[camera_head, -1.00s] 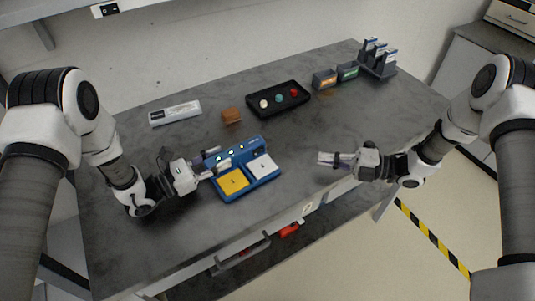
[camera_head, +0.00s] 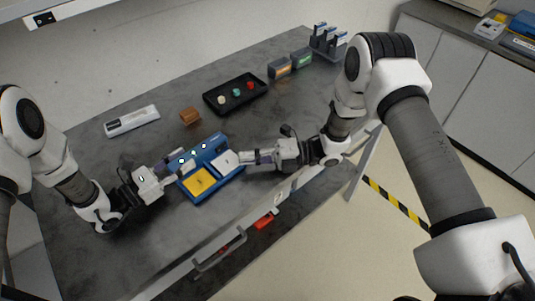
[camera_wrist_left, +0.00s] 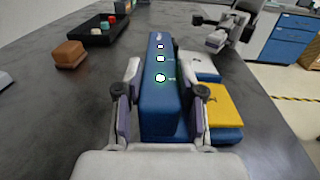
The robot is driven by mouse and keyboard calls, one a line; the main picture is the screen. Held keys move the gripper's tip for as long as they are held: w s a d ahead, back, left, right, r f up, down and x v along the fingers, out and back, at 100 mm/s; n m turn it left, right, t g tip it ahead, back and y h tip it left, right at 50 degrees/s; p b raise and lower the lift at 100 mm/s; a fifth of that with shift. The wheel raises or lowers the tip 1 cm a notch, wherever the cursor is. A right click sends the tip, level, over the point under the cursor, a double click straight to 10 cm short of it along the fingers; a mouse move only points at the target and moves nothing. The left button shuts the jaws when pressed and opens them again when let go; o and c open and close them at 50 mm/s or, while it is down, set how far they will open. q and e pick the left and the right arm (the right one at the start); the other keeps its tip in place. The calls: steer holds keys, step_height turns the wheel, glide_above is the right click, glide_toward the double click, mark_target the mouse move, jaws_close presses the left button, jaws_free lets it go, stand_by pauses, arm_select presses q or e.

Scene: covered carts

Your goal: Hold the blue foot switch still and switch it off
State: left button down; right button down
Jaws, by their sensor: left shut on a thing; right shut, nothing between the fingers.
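The blue foot switch (camera_head: 219,142) lies on the grey table with a yellow pedal (camera_head: 200,182) and a white pedal (camera_head: 224,162). Lit lamps (camera_wrist_left: 160,78) show on its raised blue bar, at least one of them green. My left gripper (camera_head: 178,170) is shut on the left end of this bar; in the left wrist view its fingers (camera_wrist_left: 163,115) stand on both sides of the bar. My right gripper (camera_head: 243,157) is shut and empty, its tips at the right edge of the white pedal. I cannot tell whether they touch it.
A black tray (camera_head: 214,107) with several coloured knobs, a brown block (camera_head: 190,116) and a white box (camera_head: 132,121) lie behind the switch. Two small labelled boxes (camera_head: 279,68) and a dark rack (camera_head: 328,46) stand at the far right.

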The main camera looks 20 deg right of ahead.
mark_target(218, 150)
steer(key=w+a, duration=0.2)
steer(key=a, duration=0.1)
steer(key=shift+w+a, duration=0.2)
steer(key=shift+w, duration=0.2)
steer(key=shift+w+a, duration=0.2)
steer(key=shift+w, duration=0.2)
steer(key=shift+w+a, duration=0.2)
steer(key=shift+a, duration=0.05)
